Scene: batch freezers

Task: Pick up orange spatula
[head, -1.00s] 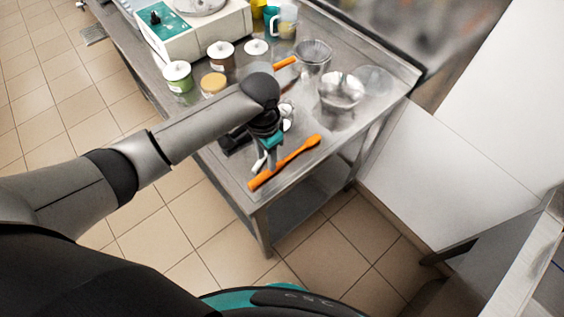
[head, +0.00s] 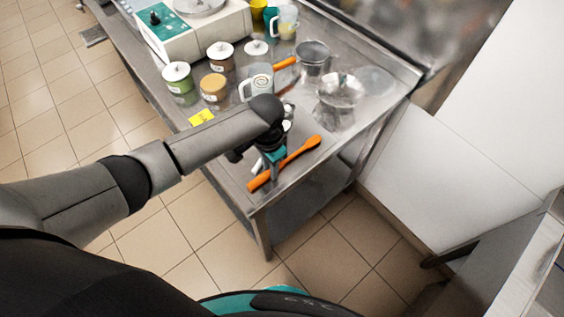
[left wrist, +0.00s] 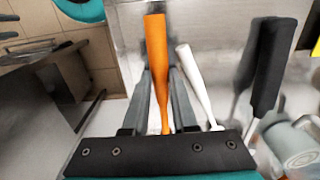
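The orange spatula (head: 298,152) lies slantwise near the front corner of the metal table. My left gripper (head: 272,172) points down over the spatula's handle. In the left wrist view the orange handle (left wrist: 156,60) runs between the two fingers of my left gripper (left wrist: 160,85). The fingers stand apart on either side of it, with small gaps visible. Whether the fingertips reach down past the handle is hard to tell. My right gripper is not in view.
A white utensil (left wrist: 198,82) lies close beside the gripper's right finger, with a black-handled tool (left wrist: 272,65) further right. Mugs, lidded jars (head: 178,78) and metal pots (head: 340,92) stand behind on the table (head: 262,206). A yellow label (head: 201,117) lies near the table's left edge.

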